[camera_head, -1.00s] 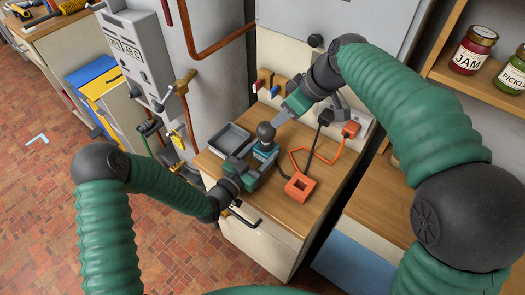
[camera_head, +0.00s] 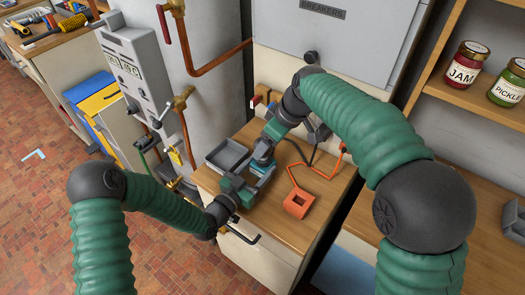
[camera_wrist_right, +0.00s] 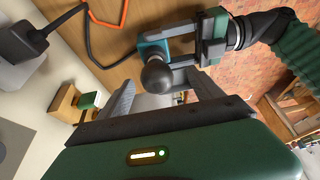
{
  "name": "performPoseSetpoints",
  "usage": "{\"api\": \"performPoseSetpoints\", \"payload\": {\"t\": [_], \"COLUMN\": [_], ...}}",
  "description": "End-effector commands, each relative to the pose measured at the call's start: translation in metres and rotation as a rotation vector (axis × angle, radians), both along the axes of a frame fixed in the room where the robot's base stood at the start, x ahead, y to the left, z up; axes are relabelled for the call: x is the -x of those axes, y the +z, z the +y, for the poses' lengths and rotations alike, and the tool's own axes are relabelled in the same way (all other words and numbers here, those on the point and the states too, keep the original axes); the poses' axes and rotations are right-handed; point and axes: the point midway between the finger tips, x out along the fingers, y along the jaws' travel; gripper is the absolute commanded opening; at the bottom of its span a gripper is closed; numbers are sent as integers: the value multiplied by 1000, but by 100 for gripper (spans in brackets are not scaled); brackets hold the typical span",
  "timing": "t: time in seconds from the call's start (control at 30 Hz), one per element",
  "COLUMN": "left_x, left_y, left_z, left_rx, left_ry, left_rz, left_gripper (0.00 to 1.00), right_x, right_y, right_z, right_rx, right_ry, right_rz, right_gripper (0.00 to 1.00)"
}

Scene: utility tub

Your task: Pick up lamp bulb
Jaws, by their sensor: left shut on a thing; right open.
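The lamp bulb (camera_wrist_right: 158,76) is a dark round bulb standing on a teal base (camera_wrist_right: 153,45) in the right wrist view. The base also shows in the head view (camera_head: 266,169), just above the wooden counter. My left gripper (camera_head: 254,179) is shut on the teal base; its fingers also show in the right wrist view (camera_wrist_right: 195,45). My right gripper (camera_head: 264,151) is open, its fingers on either side of the bulb in its wrist view (camera_wrist_right: 157,82). Contact cannot be told. In the head view the right gripper mostly hides the bulb.
A grey tray (camera_head: 226,154) lies on the wooden counter (camera_head: 318,203) behind the left gripper. An orange square socket piece (camera_head: 298,203) with a cord lies to the right. Cords run to the wall. Pipes and valves (camera_head: 183,98) stand to the left.

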Motion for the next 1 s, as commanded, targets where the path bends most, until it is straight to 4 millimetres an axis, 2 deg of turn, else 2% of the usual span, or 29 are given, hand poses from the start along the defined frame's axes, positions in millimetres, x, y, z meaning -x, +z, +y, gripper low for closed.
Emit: {"api": "performPoseSetpoints", "payload": {"t": [0.1, 0.27, 0.4, 0.5, 0.73, 0.77, 1.0], "left_x": [0, 0, 0, 0, 0, 0, 0], "left_y": [0, 0, 1, 1, 0, 0, 0], "left_z": [0, 0, 0, 0, 0, 0, 0], "left_rx": [1, 1, 1, 1, 1, 1, 1], "left_ry": [0, 0, 0, 0, 0, 0, 0], "left_rz": [-1, -1, -1, -1, -1, -1, -1], "left_gripper": [0, 0, 0, 0, 0, 0, 0], "right_x": [-5, -12, -26, -28, -29, -29, -29], "right_y": [-21, -36, -58, -70, -73, -73, -72], "right_z": [7, 13, 22, 26, 27, 27, 27], "right_rx": [0, 0, 0, -1, -1, -1, -1], "right_ry": [1, 2, 1, -1, 0, 0, 0], "right_rz": [2, 2, 1, 1, -2, -2, -2], "right_gripper": [75, 75, 75, 75, 75, 74, 42]}}
